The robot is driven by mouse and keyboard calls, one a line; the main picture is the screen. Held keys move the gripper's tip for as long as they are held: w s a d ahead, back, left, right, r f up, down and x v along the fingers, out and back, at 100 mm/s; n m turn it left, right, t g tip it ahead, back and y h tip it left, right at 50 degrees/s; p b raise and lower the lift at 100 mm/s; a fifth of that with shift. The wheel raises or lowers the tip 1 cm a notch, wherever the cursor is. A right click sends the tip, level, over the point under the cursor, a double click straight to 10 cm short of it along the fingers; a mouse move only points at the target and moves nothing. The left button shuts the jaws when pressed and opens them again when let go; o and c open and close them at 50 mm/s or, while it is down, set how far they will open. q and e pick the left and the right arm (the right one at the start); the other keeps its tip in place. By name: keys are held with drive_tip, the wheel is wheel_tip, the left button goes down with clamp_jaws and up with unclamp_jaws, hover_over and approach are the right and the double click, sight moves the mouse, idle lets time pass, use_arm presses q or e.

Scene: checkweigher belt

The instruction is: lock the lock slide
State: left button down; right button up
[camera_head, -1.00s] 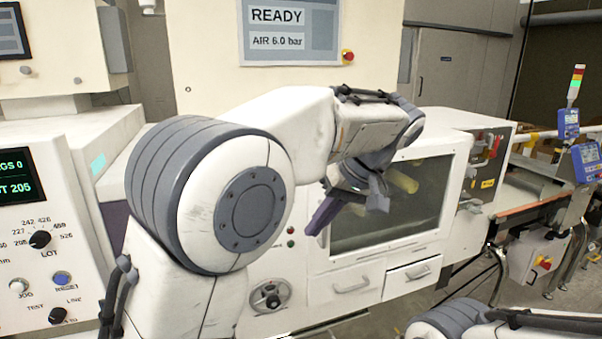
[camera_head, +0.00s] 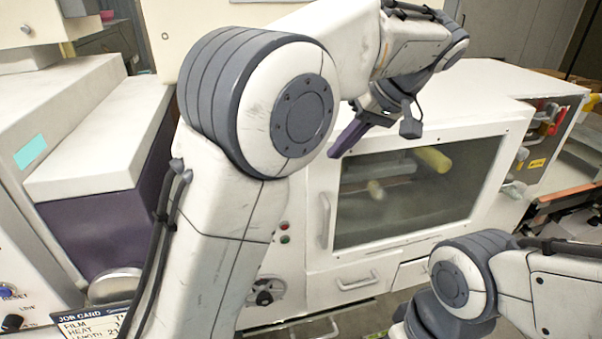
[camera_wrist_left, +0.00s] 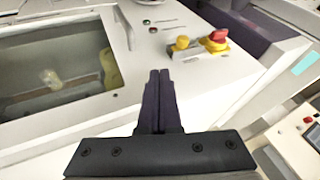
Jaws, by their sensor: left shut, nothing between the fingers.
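My left gripper (camera_head: 334,152) is shut and empty, its dark purple fingers in front of the white machine (camera_head: 470,95), near the upper left of its window. In the left wrist view the closed fingers (camera_wrist_left: 159,75) lie side by side over the white panel. Beyond the fingertips there are a yellow knob (camera_wrist_left: 182,42) and a red-and-yellow button (camera_wrist_left: 216,40), both apart from the fingers. I cannot make out a lock slide with certainty in either view. My right arm shows at the lower right, but its gripper is out of view.
The machine's dark window (camera_head: 405,195) has a vertical handle (camera_head: 324,220) at its left. A handwheel (camera_head: 265,291) and drawer handle (camera_head: 357,281) are below. Red and yellow parts (camera_head: 550,118) sit on its right end. A job card (camera_head: 90,325) is at lower left.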

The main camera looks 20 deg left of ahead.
use_arm(q)
drive_tip(key=shift+a, duration=0.1)
drive_tip(key=s+a+f+p, duration=0.1)
drive_tip(key=a+f+p, duration=0.2)
drive_tip(key=a+f, duration=0.5)
drive_tip(key=shift+s+a+f, duration=0.25)
drive_tip(key=shift+s+f, duration=0.15)
drive_tip(key=shift+f, duration=0.3)
